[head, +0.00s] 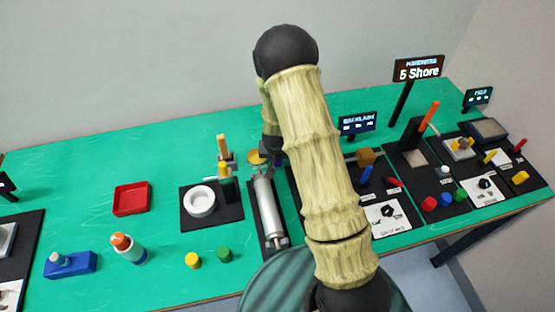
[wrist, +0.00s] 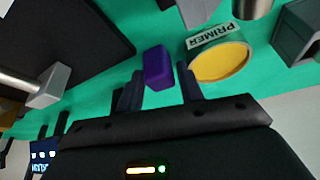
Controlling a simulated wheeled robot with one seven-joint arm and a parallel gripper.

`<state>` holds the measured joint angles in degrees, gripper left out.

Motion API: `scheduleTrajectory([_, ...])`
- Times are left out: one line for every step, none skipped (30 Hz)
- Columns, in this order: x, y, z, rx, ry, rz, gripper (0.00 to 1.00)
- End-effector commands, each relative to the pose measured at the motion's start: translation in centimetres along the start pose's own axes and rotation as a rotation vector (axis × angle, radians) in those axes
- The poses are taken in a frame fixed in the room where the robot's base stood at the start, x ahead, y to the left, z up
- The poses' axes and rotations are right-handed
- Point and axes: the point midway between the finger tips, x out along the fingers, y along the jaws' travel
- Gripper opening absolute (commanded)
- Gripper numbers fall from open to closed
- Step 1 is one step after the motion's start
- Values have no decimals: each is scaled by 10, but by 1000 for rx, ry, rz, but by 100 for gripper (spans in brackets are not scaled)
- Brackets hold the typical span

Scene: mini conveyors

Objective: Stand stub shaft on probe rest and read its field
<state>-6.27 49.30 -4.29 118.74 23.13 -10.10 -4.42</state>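My gripper (wrist: 159,78) is open in the wrist view, its dark fingers spread around a short purple block (wrist: 158,68). Green shows between the block and each finger, so it is not gripped. I cannot tell whether this block is the stub shaft. I cannot tell which part there is the probe rest.
A yellow disc (wrist: 220,62) with a PRIMER label lies right of the purple block. A metal roller (head: 267,210) and a white ring (head: 200,201) stand left of my arm. A red tray (head: 131,199) is further left. The 5 Shore sign (head: 418,72) rises at right. Green table is clear at back left.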

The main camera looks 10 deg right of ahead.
Motion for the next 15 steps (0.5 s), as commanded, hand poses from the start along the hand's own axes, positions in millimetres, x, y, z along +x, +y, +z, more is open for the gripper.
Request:
scheduleTrajectory([0, 0, 0, 0, 0, 0, 37])
scheduleTrajectory([0, 0, 0, 0, 0, 0, 37])
scheduleTrajectory([0, 0, 0, 0, 0, 0, 37])
scheduleTrajectory([0, 0, 0, 0, 0, 0, 37])
scheduleTrajectory([0, 0, 0, 0, 0, 0, 37])
scheduleTrajectory([0, 0, 0, 0, 0, 0, 37])
scheduleTrajectory([0, 0, 0, 0, 0, 0, 33])
scheduleTrajectory([0, 0, 0, 0, 0, 0, 27])
scheduleTrajectory([0, 0, 0, 0, 0, 0, 20])
scheduleTrajectory([0, 0, 0, 0, 0, 0, 14])
scheduleTrajectory([0, 0, 0, 0, 0, 0, 8])
scheduleTrajectory([0, 0, 0, 0, 0, 0, 2])
scheduleTrajectory([0, 0, 0, 0, 1, 0, 2])
scheduleTrajectory([0, 0, 0, 0, 1, 0, 0])
scheduleTrajectory([0, 0, 0, 0, 1, 0, 0])
